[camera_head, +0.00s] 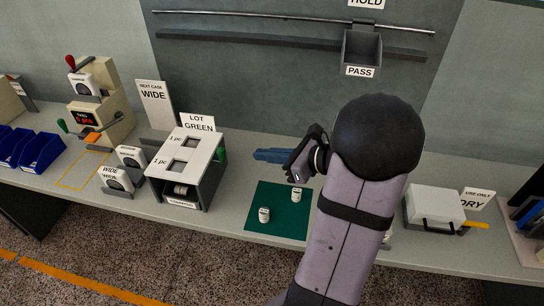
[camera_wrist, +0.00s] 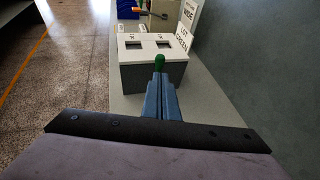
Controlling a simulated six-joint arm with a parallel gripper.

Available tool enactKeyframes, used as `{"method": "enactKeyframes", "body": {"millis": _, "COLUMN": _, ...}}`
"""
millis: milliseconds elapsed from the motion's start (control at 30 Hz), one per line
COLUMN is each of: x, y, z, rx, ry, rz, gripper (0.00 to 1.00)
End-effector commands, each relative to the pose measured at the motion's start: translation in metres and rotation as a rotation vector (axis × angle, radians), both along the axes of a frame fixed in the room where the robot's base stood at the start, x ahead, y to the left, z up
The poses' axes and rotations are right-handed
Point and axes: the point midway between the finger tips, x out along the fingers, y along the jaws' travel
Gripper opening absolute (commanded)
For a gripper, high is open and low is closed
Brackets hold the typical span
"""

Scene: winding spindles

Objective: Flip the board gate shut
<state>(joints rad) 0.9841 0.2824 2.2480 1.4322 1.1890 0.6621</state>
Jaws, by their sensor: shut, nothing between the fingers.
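A white-topped grey box (camera_head: 197,150) with two square windows and a "LOT GREEN" sign stands on the bench. A green handle (camera_head: 222,155) sticks out of its right side. The handle also shows in the wrist view as a green knob (camera_wrist: 160,62) just beyond my fingertips. My gripper (camera_head: 257,155) has blue fingers, shut and empty, pointing left at the handle, with a gap between in the head view. On the wall board (camera_head: 270,80), a grey pocket (camera_head: 362,48) sits between HOLD and PASS labels. I cannot tell which part is the gate.
A green mat (camera_head: 278,222) with two small white spools (camera_head: 264,214) lies in front of my gripper. My arm hides part of the bench there. A white lidded case (camera_head: 436,208) is at the right. White dispensers, a machine (camera_head: 100,100) and blue bins (camera_head: 42,150) stand left.

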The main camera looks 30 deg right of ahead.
Motion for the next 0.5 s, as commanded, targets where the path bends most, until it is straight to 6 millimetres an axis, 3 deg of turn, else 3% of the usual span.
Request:
{"method": "enactKeyframes", "body": {"millis": 200, "x": -0.015, "y": -0.008, "z": 0.007, "rx": 0.000, "ry": 0.000, "rz": -0.001, "gripper": 0.00}}
{"method": "enactKeyframes", "body": {"millis": 500, "x": -0.017, "y": -0.009, "z": 0.008, "rx": 0.000, "ry": -0.001, "rz": 0.000, "gripper": 0.00}}
